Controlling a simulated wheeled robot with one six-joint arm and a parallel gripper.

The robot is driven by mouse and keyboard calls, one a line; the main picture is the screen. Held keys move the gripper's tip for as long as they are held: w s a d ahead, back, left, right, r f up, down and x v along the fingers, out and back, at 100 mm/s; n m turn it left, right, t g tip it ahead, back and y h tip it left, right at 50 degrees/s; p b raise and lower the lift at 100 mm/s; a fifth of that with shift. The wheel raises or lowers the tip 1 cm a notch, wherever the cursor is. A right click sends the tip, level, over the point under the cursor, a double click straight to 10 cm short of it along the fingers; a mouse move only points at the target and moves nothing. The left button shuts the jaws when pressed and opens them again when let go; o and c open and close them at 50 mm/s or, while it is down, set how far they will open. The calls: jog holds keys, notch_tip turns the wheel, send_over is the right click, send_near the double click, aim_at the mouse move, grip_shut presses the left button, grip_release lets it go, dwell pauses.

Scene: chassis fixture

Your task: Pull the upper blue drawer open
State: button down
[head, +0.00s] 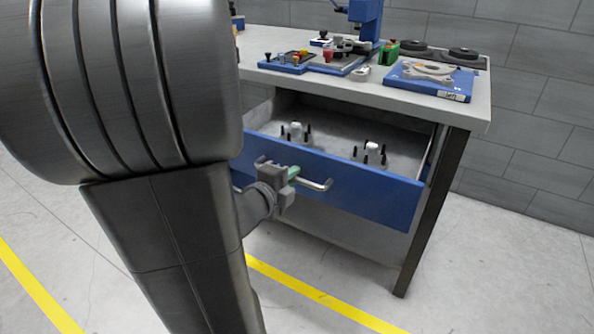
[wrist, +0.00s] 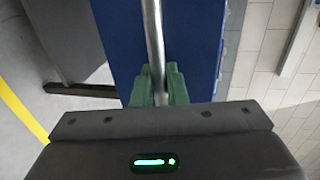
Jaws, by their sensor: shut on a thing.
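The upper blue drawer (head: 375,192) is pulled partway out of the bench in the head view, with its grey inside showing. Its metal bar handle (head: 318,185) runs across the blue front. My gripper (head: 291,174) is at the handle, its fingers shut on the bar. In the wrist view the two green fingers of my gripper (wrist: 159,86) sit on either side of the handle bar (wrist: 153,35), with the blue drawer front (wrist: 195,45) behind it. My arm hides the drawer's left end in the head view.
Fixtures with black pins and white caps (head: 371,152) stand inside the drawer. The benchtop (head: 420,98) holds a blue plate (head: 432,80), a green block (head: 386,52) and other parts. A dark bench leg (head: 432,215) stands at right. The floor in front shows yellow tape (head: 320,297) and is clear.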

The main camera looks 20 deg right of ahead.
jog(key=shift+a, duration=0.1)
jog(key=c, duration=1.8)
grip_release()
jog(key=shift+s, duration=0.1)
jog(key=shift+p+v, duration=1.65)
jog(key=shift+v, duration=5.25)
jog(key=shift+b+x, duration=1.5)
jog(key=shift+x, duration=5)
jog(key=shift+a+f, duration=0.1)
jog(key=shift+a, duration=0.05)
